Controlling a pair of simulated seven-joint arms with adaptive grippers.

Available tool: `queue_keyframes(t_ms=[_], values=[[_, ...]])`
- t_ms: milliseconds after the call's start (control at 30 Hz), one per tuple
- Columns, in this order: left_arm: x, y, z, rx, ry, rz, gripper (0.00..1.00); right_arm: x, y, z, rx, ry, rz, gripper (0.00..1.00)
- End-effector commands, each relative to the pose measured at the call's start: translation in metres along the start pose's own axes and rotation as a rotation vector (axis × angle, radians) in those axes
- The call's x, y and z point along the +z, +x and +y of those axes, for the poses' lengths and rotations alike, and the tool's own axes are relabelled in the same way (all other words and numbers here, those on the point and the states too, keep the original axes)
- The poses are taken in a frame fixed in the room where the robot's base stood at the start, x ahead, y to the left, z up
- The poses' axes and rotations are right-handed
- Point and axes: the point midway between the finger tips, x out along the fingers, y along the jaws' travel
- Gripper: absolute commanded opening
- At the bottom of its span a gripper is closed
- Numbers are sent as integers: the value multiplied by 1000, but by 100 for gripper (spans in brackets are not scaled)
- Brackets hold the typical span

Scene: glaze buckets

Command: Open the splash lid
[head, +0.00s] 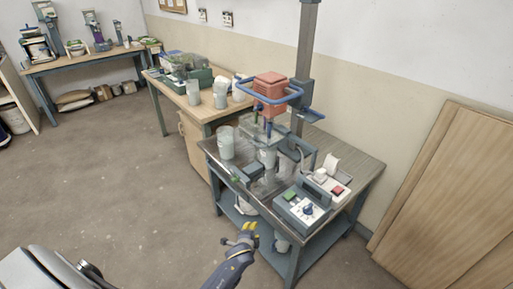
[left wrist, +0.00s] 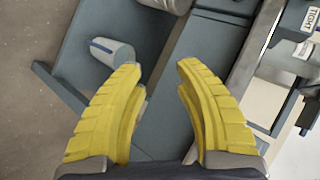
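A clear, box-like splash lid (head: 256,127) appears to sit under the red mixer head (head: 270,85), around a pale bucket (head: 267,157); its exact edges and whether it is closed are hard to tell. My left gripper (head: 250,229) has yellow fingers and is in front of the bench, low and apart from the lid. In the left wrist view the fingers (left wrist: 160,85) are spread with nothing between them. The lid does not clearly show there. My right gripper is not in view.
The metal-topped bench (head: 365,167) carries a control box with a blue knob (head: 308,210) and a panel with a red button (head: 338,190). A clear container (head: 226,143) stands at the left. A bucket (left wrist: 111,52) is on the lower shelf. Open floor lies left.

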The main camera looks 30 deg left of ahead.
Motion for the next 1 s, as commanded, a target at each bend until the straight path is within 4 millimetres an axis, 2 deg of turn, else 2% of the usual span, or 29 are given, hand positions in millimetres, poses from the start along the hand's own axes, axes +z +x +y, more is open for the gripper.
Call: queue_keyframes(t_ms=[33,100,200,300,400,500,667,767,1000], values=[[-11,-2,-49,-73,42,2,32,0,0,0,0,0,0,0],[-21,-9,-105,-157,103,-7,32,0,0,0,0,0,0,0],[-31,-24,-173,-262,174,-31,32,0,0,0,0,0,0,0],[-38,-42,-227,-348,228,-59,32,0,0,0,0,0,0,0],[-41,-57,-265,-408,266,-85,32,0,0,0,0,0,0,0],[-42,-68,-287,-445,288,-102,32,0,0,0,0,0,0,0],[-42,-69,-302,-466,302,-114,32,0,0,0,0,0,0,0],[-42,-60,-307,-466,302,-115,32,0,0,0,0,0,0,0],[-40,-25,-326,-465,302,-115,32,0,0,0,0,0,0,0]])
